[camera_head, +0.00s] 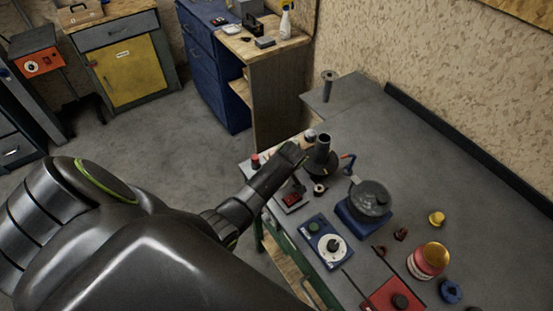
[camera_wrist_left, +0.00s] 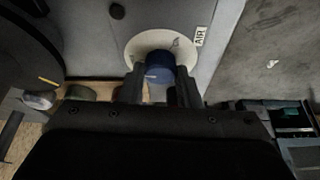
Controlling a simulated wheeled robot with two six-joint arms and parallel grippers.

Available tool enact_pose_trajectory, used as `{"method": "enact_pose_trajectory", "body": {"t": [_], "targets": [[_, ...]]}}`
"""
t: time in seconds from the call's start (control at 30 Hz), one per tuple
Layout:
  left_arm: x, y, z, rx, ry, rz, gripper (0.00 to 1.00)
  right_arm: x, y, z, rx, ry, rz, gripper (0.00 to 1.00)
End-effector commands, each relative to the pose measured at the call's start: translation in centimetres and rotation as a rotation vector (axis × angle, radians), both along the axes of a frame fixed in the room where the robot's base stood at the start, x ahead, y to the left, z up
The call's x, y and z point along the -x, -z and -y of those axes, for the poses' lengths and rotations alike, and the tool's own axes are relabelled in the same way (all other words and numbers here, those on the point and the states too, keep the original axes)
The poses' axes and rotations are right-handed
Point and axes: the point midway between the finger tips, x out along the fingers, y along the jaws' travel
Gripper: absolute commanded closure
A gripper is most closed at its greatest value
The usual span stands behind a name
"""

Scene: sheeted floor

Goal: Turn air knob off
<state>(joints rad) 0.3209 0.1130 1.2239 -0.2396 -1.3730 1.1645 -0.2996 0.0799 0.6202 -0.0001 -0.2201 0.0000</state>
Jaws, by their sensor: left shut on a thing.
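In the left wrist view, the air knob (camera_wrist_left: 160,67) is a blue round knob on a pale disc (camera_wrist_left: 136,50), with an "AIR" label (camera_wrist_left: 201,36) to its right on a grey panel. My left gripper (camera_wrist_left: 158,88) has a finger on each side of the knob and is shut on it. In the head view my left gripper (camera_head: 294,154) reaches to the far left part of the grey bench, beside a dark upright cylinder (camera_head: 322,145). The knob is hidden there by the gripper. The disc's markings are too small to read. My right gripper is not in view.
The bench (camera_head: 388,130) also holds a dark pot (camera_head: 370,198) on a blue base, a blue control box (camera_head: 324,242), a red box (camera_head: 393,299), a red switch (camera_head: 291,198) and several small knobs. Its back right is clear. A wooden-topped cabinet (camera_head: 275,95) stands beyond.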

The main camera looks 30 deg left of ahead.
Motion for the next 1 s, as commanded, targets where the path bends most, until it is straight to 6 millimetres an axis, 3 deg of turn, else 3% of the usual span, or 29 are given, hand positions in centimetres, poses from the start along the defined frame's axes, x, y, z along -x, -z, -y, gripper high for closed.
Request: {"method": "enact_pose_trajectory", "body": {"t": [0.3,0.77,0.8,0.97,1.0], "targets": [[-0.22,-0.17,-0.03,-0.002,-0.097,0.005,0.93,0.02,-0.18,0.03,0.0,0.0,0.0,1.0],[-0.24,-0.18,-0.05,-0.002,-0.111,0.005,0.93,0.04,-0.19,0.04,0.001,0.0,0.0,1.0],[-0.24,-0.19,-0.04,-0.002,-0.111,0.005,0.69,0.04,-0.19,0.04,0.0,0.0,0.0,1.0],[-0.19,-0.14,-0.03,-0.002,-0.11,0.004,0.48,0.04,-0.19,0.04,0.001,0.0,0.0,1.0],[-0.17,-0.12,-0.02,-0.001,-0.11,0.003,0.48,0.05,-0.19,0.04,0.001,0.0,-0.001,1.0]]}}
